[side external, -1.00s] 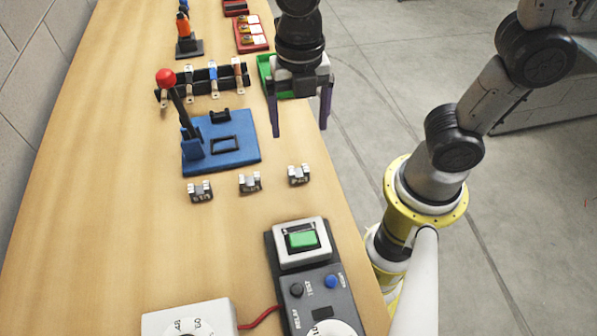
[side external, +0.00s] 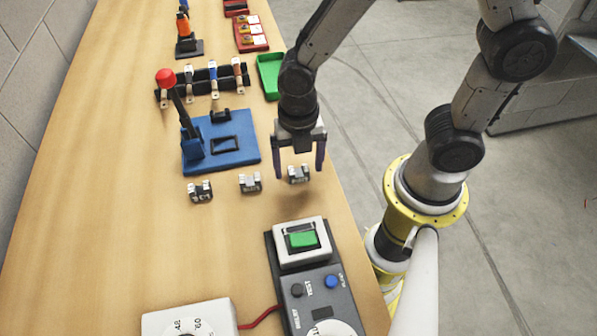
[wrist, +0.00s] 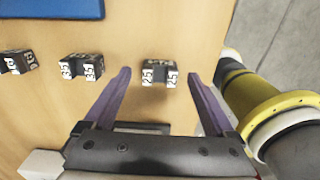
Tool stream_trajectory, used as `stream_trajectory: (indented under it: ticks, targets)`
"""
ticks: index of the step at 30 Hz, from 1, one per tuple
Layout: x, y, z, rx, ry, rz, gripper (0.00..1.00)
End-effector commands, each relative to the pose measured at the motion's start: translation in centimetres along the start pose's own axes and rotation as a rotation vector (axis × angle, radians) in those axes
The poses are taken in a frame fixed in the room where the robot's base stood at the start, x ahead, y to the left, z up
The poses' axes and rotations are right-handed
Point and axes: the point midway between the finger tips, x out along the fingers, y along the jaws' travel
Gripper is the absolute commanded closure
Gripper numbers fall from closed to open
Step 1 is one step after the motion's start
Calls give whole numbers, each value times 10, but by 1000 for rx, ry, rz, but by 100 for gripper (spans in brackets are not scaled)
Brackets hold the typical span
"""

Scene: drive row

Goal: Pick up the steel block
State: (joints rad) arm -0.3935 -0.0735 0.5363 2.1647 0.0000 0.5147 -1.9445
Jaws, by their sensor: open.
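Three small metal-grey and black blocks with white markings stand in a row on the wooden bench: a left block (side external: 200,191), a middle block (side external: 250,182) and a right block (side external: 298,174). I cannot tell their materials apart. In the wrist view the right block (wrist: 160,74) appears between my fingertips, the middle block (wrist: 82,68) lies left of them, and the left block (wrist: 17,62) is near the edge. My gripper (side external: 299,171) points down, open and empty, its fingers overlapping the right block's sides in the side view. Its exact height is unclear.
A blue lever base (side external: 222,141) with a red-knobbed lever stands behind the blocks. A green tray (side external: 270,76) lies farther back. The bench's right edge is close to the right block.

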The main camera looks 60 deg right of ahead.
Motion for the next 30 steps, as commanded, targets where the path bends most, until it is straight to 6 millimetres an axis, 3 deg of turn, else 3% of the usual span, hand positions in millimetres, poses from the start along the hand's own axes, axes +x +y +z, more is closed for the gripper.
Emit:
stream_trajectory:
  ticks: [7, 22, 30]
  targets:
    - [1, 0, 0, 0, 0, 1, 12]
    - [1, 0, 0, 0, 0, 1, 100]
    - [0, 1, 0, 0, -1, 2, 100]
